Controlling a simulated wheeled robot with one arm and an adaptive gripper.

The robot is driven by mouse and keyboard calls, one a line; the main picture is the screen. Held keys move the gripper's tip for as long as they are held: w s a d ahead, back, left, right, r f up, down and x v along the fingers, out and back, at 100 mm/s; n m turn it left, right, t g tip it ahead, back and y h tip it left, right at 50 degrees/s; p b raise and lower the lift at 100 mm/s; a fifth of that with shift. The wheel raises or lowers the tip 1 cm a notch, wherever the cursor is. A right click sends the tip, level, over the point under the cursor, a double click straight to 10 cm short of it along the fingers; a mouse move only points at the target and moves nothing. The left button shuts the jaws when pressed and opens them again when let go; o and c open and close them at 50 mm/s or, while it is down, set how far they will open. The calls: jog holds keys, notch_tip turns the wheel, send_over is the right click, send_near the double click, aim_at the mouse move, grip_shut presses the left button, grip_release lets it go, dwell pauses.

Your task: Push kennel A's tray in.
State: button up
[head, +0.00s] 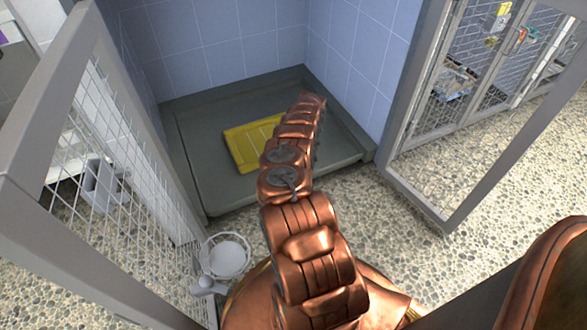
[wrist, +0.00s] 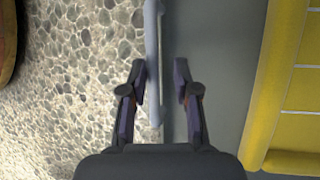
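A dark grey tray (head: 190,165) lies on the floor between blue tiled walls in the head view. A yellow slatted panel (head: 240,150) lies in it, partly behind my copper arm. No kennel letter is readable. My gripper cannot be made out in the head view, where the arm hides it. In the wrist view my gripper (wrist: 160,88) is open. A pale bar (wrist: 152,50) along the tray's edge runs between its fingertips; I cannot tell whether they touch it. The tray's grey surface (wrist: 222,60) and the yellow panel (wrist: 275,85) are to the right.
A mesh door (head: 120,170) stands open at the left, with a white bowl (head: 226,256) in a wire holder near its lower end. A grey frame (head: 410,95) stands at the right. Pebbled floor (head: 430,270) in front is clear. More mesh doors (head: 490,60) stand farther right.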

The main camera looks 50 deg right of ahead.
jog(key=shift+o, duration=0.6)
jog(key=shift+d, duration=0.1)
jog(key=shift+s, duration=0.2)
jog(key=shift+d+r, duration=0.1)
jog(key=v, duration=1.1)
jog(key=shift+d+r, duration=0.2)
jog(key=shift+r, duration=0.15)
jog(key=shift+s, duration=0.1)
